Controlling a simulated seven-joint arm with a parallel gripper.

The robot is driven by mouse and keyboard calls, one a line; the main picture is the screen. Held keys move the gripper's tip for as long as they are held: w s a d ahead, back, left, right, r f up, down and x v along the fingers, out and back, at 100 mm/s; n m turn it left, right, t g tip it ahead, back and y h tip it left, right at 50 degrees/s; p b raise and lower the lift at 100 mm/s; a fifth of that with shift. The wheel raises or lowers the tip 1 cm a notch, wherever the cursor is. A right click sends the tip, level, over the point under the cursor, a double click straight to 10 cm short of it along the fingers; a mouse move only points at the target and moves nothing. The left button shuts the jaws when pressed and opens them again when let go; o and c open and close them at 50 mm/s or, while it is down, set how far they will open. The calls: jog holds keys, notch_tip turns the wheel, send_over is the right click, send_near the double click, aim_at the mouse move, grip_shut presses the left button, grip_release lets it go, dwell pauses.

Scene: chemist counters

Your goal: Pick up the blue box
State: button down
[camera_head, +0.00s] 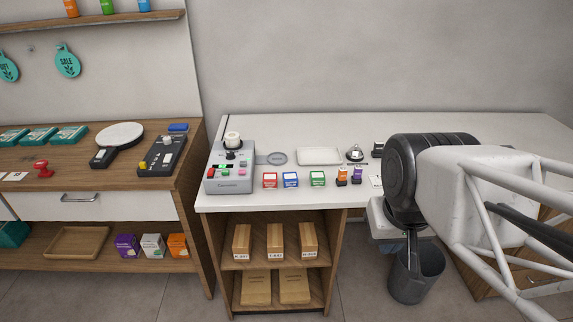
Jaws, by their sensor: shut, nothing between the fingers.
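The small blue box (290,180) stands upright near the front edge of the white counter (240,200), with a white band on its face. A red box (270,180) stands to its left and a green box (317,179) to its right, with gaps between. My gripper (410,245) is to the right of the blue box, well apart from it, pointing down in front of the counter's edge above a dark bin. It is shut and empty. My arm hides part of the right side of the counter.
A grey device (230,177) with buttons stands left of the boxes. Orange and purple bottles (342,177) stand to the right, with a white tray (318,156) and a bell (355,154) behind. The dark bin (416,282) is on the floor. The counter's back is mostly clear.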

jog(key=c, duration=1.8)
grip_release()
jog(key=shift+c, duration=0.2)
jog(key=o, duration=1.2)
jog(key=w+a+f+t, duration=0.2)
jog(key=w+f, duration=0.1)
jog(key=w, duration=0.5)
jog(key=w+a+f+t+y, duration=0.1)
jog(key=w+a+f+t, duration=0.15)
jog(key=w, duration=0.55)
jog(key=w+a+f+t, duration=0.1)
jog(key=w+a+f, duration=0.15)
jog(key=w, duration=0.55)
jog(key=n+t, duration=0.1)
jog(key=t, duration=0.4)
send_near(290, 180)
jog(key=shift+w+d+f, duration=0.1)
jog(key=shift+w+f, duration=0.6)
jog(key=shift+w, duration=0.05)
jog(key=shift+w+f, duration=0.2)
jog(key=shift+f, duration=0.2)
jog(key=shift+t, duration=0.25)
